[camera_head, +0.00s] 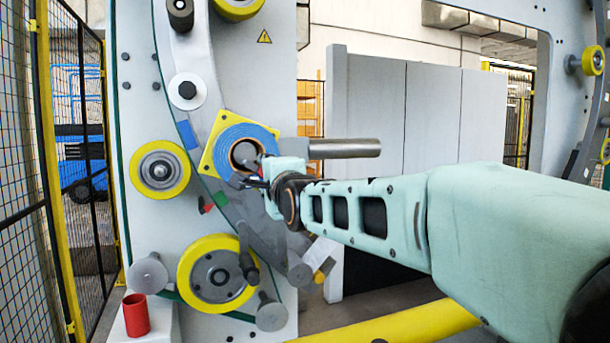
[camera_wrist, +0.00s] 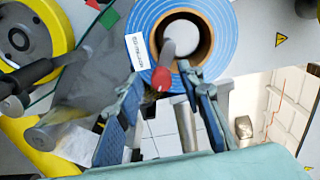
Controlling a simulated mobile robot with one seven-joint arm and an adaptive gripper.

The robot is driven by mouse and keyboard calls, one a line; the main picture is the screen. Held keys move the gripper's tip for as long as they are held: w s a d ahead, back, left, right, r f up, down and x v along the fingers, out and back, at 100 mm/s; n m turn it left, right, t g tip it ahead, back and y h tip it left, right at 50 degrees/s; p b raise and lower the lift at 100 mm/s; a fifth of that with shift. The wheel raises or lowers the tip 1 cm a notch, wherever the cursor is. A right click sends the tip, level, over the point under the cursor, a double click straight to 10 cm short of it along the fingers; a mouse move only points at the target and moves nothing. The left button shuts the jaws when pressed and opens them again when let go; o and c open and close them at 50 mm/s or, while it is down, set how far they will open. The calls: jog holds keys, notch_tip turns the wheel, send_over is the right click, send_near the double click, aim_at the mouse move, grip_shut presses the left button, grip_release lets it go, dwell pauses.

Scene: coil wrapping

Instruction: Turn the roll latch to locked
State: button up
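A blue wrapping roll (camera_head: 234,136) with a brown core sits against a yellow square plate (camera_head: 211,158) on the machine's grey face. The roll also shows in the wrist view (camera_wrist: 218,22). A grey lever with a red tip (camera_wrist: 162,76), which looks like the roll latch, stands out in front of the roll's core in the wrist view. My gripper (camera_wrist: 163,84) is open, with its two blue-grey fingers on either side of the red tip and visible gaps. In the head view my gripper (camera_head: 262,178) is just below right of the core, and the lever is hard to make out there.
Yellow-rimmed rollers (camera_head: 160,171) and a larger yellow wheel (camera_head: 217,274) surround the roll. Small red (camera_head: 206,208) and green (camera_head: 220,198) patches lie below it. A metal bar (camera_head: 345,148) juts right. A black-handled part (camera_head: 248,262) stands below my gripper.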

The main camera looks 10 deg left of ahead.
jog(key=shift+r, duration=0.1)
notch_tip(320, 180, up, 6)
jog(key=shift+w+f, duration=0.1)
jog(key=shift+f, duration=0.05)
jog(key=shift+a+r, duration=0.15)
jog(key=shift+r, duration=1.4)
jog(key=shift+s+r, duration=0.25)
jog(key=shift+r, duration=0.35)
jog(key=shift+w, duration=0.15)
jog(key=shift+d, duration=0.2)
